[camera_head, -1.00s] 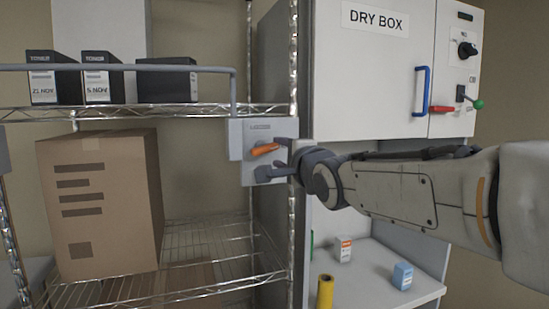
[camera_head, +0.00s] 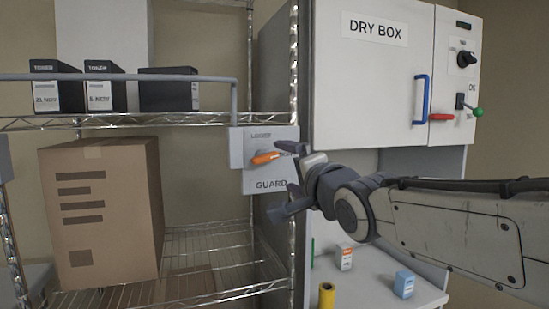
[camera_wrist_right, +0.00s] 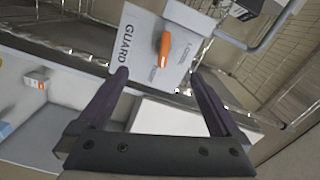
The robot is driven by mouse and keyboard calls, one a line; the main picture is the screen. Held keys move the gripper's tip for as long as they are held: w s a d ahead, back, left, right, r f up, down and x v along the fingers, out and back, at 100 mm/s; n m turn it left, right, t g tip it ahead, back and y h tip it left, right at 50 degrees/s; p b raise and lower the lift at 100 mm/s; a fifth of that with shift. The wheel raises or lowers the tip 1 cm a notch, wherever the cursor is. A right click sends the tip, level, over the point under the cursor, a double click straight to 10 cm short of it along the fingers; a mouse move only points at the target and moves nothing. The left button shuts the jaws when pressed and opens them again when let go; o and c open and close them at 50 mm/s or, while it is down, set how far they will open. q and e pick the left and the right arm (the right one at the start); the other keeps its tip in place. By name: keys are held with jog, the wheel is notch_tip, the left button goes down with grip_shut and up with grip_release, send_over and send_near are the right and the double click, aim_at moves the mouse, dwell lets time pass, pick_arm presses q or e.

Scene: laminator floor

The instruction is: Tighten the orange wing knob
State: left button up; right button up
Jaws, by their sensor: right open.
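The orange wing knob (camera_head: 266,158) sits on a grey guard plate (camera_head: 270,185) fixed at the shelf's front right post. In the head view the knob lies nearly level, its right end slightly higher. In the right wrist view the knob (camera_wrist_right: 164,50) shows beyond the fingertips, between their lines. My right gripper (camera_head: 284,188) is open and empty, just right of and below the knob, apart from it. Its two fingers also frame the plate in the right wrist view (camera_wrist_right: 158,75). My left gripper is not in view.
A grey guard bar (camera_head: 120,72) runs across the shelf from the plate. Toner boxes (camera_head: 105,88) stand behind it, and a large carton (camera_head: 105,210) stands below. The dry box (camera_head: 365,80) has a blue handle (camera_head: 421,99). Small boxes and a yellow roll (camera_head: 326,295) stand on the counter.

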aim_at(267, 159)
jog(key=w+a+n+p, duration=0.1)
jog(key=w+n+p, duration=0.1)
jog(key=n, duration=0.3)
jog(key=w+a+n+p, duration=0.1)
jog(key=w+n+p, duration=0.1)
jog(key=n+p, duration=0.3)
jog(key=w+a+n+p, duration=0.1)
jog(key=w+n+p, duration=0.1)
jog(key=n+p, duration=0.2)
jog(key=shift+w+a+r+n, duration=0.15)
jog(key=shift+n, duration=0.7)
jog(key=shift+w+a+r+n, duration=0.1)
jog(key=shift+w+a+n, duration=0.05)
jog(key=shift+n, duration=0.7)
jog(key=shift+w+a+f, duration=0.1)
jog(key=shift+w+f, duration=0.05)
jog(key=shift+w, duration=0.3)
